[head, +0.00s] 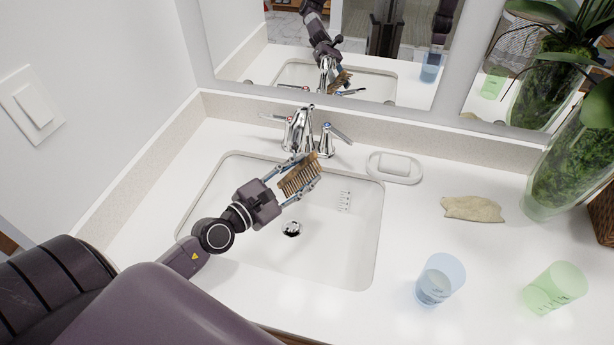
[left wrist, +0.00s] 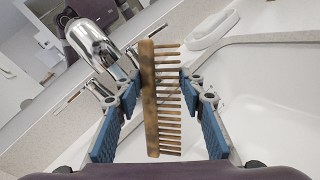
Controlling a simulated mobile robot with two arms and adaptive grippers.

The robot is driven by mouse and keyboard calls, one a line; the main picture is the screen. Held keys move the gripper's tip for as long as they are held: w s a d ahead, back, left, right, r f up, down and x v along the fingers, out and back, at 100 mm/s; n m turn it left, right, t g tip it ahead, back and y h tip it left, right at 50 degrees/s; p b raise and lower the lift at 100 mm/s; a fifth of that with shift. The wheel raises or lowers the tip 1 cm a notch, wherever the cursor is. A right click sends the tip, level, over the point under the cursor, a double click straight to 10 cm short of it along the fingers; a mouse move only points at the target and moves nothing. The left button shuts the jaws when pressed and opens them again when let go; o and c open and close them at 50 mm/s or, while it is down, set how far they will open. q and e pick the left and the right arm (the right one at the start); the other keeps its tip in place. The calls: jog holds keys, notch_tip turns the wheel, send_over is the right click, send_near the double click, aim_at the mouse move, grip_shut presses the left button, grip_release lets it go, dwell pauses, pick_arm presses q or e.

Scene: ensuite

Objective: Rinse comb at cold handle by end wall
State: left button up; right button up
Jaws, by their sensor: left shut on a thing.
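A brown wooden comb (head: 299,177) is held between the fingers of my left gripper (head: 306,171), over the back part of the white sink basin (head: 340,250). The left wrist view shows the comb (left wrist: 150,100) upright between the blue finger pads, teeth pointing right. The chrome faucet (head: 299,132) stands just behind the comb; its spout (left wrist: 88,42) shows close by in the wrist view. One lever handle (head: 274,117) is on the left, towards the end wall (head: 90,80). The other handle (head: 336,134) is on the right. No water stream shows. My right gripper is not in view.
A soap dish with soap (head: 394,166) sits right of the faucet. A tan cloth-like piece (head: 472,209), a blue cup (head: 438,281), a green cup (head: 554,288) and a plant vase (head: 568,165) stand on the right counter. A mirror (head: 400,85) is behind.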

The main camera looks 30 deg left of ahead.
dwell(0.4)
pick_arm(q)
jog(key=shift+w+d+r, duration=0.1)
jog(key=shift+w+d, duration=0.05)
jog(key=shift+w+d+p, duration=0.3)
jog(key=shift+p, duration=0.15)
jog(key=shift+s+a, duration=0.1)
jog(key=shift+s+a, duration=0.1)
jog(key=shift+s+a+b, duration=0.25)
jog(key=shift+b, duration=0.1)
jog(key=shift+w+d, duration=0.1)
jog(key=shift+w, duration=0.05)
jog(key=shift+w+d+p, duration=0.3)
jog(key=shift+d+p, duration=0.05)
jog(key=shift+p, duration=0.1)
